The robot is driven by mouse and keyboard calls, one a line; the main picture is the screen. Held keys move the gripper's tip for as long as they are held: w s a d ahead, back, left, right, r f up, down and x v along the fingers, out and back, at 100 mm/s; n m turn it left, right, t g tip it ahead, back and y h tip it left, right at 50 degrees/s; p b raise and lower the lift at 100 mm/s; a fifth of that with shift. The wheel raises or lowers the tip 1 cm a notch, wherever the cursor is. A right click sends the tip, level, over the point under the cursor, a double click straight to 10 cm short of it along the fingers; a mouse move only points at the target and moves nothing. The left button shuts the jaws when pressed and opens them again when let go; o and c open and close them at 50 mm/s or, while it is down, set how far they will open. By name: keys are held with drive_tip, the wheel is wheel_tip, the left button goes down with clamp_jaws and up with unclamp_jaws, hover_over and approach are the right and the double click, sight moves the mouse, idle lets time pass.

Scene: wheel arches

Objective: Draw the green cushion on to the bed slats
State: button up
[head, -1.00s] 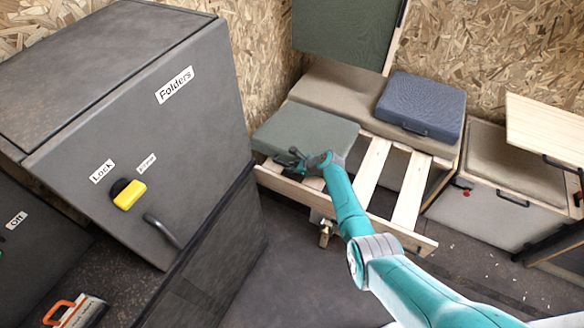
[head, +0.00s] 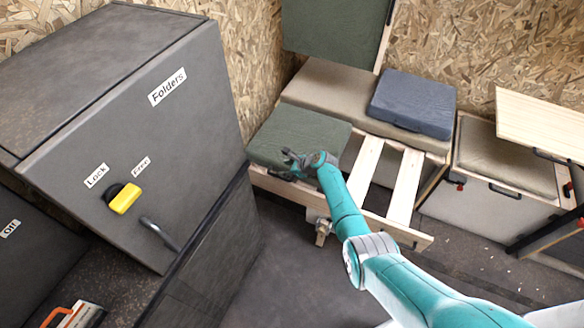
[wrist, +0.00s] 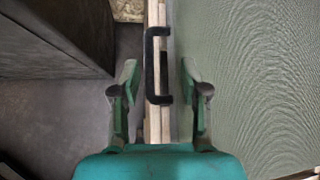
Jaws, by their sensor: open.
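The green cushion (head: 305,135) lies at the left end of the bed frame, beside the bare pale wooden bed slats (head: 405,187). In the wrist view, its green top (wrist: 250,90) fills the right side. A black handle (wrist: 151,70) runs along the cushion's near edge. My gripper (head: 288,165) is at that front edge. In the wrist view, my gripper (wrist: 159,70) is open, with one finger on each side of the handle and the handle apart from both. The right finger overlaps the cushion in the picture; I cannot tell whether it touches.
A dark cabinet labelled Folders (head: 130,120) stands close on the left of the bed. A beige cushion (head: 330,90) and a blue cushion (head: 412,103) lie behind the slats. A green backrest (head: 335,25) stands behind. A box seat (head: 505,165) is at right.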

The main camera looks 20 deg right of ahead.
drive_tip(key=v, duration=1.2)
drive_tip(key=shift+f, duration=0.1)
